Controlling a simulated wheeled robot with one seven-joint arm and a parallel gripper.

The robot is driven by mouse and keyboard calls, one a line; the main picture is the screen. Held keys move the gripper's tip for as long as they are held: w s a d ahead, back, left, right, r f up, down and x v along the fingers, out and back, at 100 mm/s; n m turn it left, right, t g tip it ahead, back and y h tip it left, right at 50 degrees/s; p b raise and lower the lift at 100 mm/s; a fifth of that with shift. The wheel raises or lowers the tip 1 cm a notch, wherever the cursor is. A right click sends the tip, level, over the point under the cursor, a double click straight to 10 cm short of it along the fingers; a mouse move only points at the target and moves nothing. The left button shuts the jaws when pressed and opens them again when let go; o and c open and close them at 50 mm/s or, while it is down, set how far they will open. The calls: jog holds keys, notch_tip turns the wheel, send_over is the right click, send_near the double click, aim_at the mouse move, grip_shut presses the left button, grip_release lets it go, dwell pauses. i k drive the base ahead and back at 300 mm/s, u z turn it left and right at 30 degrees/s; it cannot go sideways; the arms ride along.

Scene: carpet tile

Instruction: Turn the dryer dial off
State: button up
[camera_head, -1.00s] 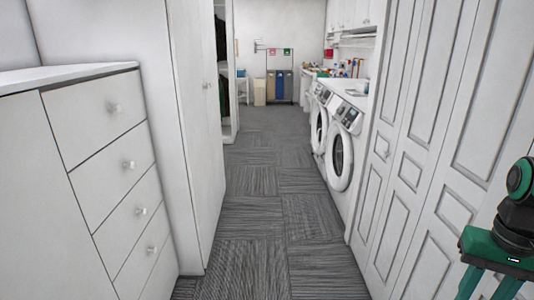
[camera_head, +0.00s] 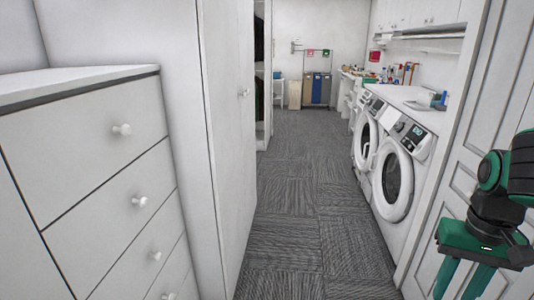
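The nearer machine (camera_head: 397,183) has a round dark door and a grey control panel (camera_head: 413,134) with a small display. The farther machine (camera_head: 365,142) stands just behind it. I cannot tell which one is the dryer, and the dial is too small to make out clearly. My green and black gripper (camera_head: 462,285) is at the lower right, nearer to me than the machines and well apart from them. Its two green fingers point down with a gap between them, and nothing is seen in it.
A white chest of drawers (camera_head: 120,195) is close on the left, with a tall white cabinet (camera_head: 222,130) beyond it. White panelled doors (camera_head: 470,150) stand at the right. The carpet aisle (camera_head: 300,190) is clear. Laundry bins (camera_head: 316,88) stand at the far wall.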

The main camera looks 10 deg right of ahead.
aim_at(399, 126)
jog(key=z, duration=0.05)
jog(key=i, duration=2.35)
jog(key=z, duration=0.45)
jog(key=i, duration=0.8)
jog(key=z, duration=0.15)
